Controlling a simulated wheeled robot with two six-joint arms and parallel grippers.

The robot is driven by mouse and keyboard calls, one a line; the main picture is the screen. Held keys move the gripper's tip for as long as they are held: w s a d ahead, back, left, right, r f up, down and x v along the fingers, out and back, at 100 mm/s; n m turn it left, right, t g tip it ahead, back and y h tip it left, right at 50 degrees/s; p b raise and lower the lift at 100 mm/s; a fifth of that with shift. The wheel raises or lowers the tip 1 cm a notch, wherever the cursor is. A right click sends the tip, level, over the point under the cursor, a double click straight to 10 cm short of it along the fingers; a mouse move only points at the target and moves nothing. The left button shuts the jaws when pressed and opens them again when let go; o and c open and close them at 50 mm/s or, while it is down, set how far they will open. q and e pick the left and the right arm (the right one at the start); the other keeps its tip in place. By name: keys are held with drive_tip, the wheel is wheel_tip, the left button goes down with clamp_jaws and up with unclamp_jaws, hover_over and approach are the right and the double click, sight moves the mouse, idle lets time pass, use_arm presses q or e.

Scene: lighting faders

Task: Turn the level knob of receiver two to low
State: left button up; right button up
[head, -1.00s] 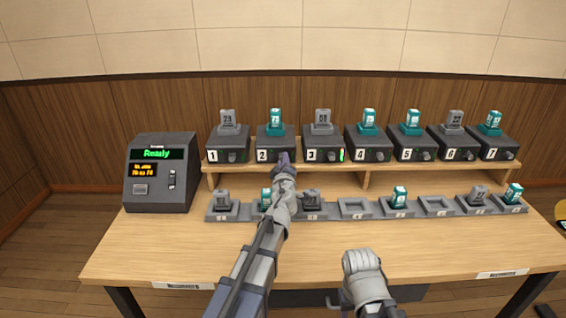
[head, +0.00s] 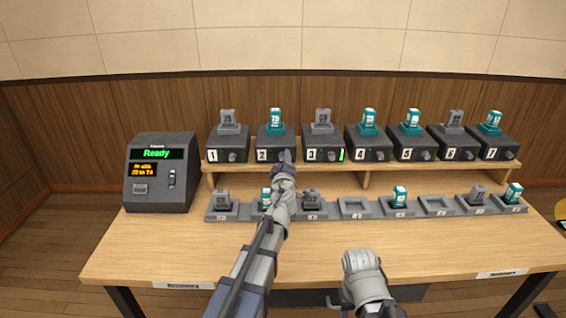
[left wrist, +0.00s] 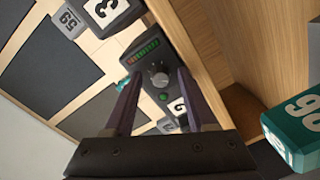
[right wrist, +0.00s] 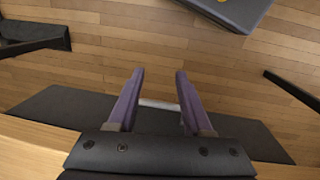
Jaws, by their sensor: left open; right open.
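Receiver two (head: 270,142) is a dark box marked 2 on the raised shelf, holding a teal pack. In the left wrist view its front shows a round grey level knob (left wrist: 158,78), a bar of red-to-green lights (left wrist: 143,52) and a green button (left wrist: 163,97). The knob's exact pointer direction is too small to tell. My left gripper (left wrist: 158,84) is open, its purple fingers on either side of the knob; whether they touch it I cannot tell. In the head view the left hand hides the knob. My right gripper (right wrist: 160,76) is open and empty, low at the table's front.
Receiver one (head: 228,143) and receiver three (head: 322,142) stand close on either side. A charging row (head: 355,208) with grey and teal packs lies below the shelf. A console (head: 160,172) reading Ready stands left. The front tabletop is mostly clear.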

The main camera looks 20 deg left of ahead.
use_arm(q)
drive_tip(key=v, duration=0.7)
drive_tip(key=shift+s, duration=0.4)
drive_tip(key=shift+d+r, duration=0.1)
drive_tip(key=shift+d, duration=0.05)
